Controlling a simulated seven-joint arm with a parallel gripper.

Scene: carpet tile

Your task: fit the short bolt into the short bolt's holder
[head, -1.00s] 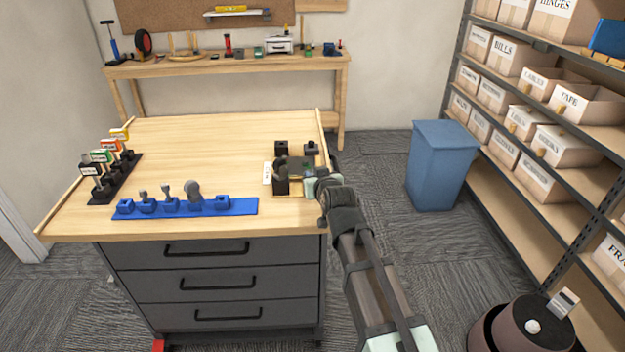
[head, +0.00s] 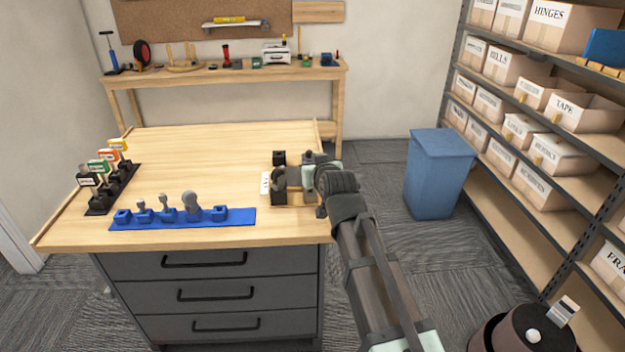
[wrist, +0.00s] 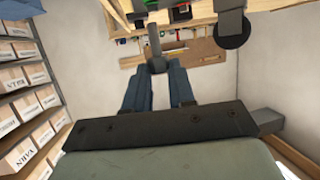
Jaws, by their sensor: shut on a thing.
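My gripper (head: 312,173) is over the right end of the workbench, small and partly hidden by my arm in the head view. In the wrist view its two blue-grey fingers (wrist: 155,88) are shut on a slim grey piece with a rounded end, seemingly the short bolt (wrist: 155,42). Dark blocks stand at the bench's right: one at the back (head: 279,158) and a taller one in front (head: 278,188), beside a white card (head: 265,183). I cannot tell which block is the short bolt's holder. Part of this group is hidden behind my gripper.
A blue strip (head: 240,218) at the front holds several blue blocks, some with grey pieces standing in them. A black rack (head: 98,208) with labelled pieces stands at the left. The bench middle (head: 210,165) is clear. A blue bin (head: 438,175) stands right of the bench.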

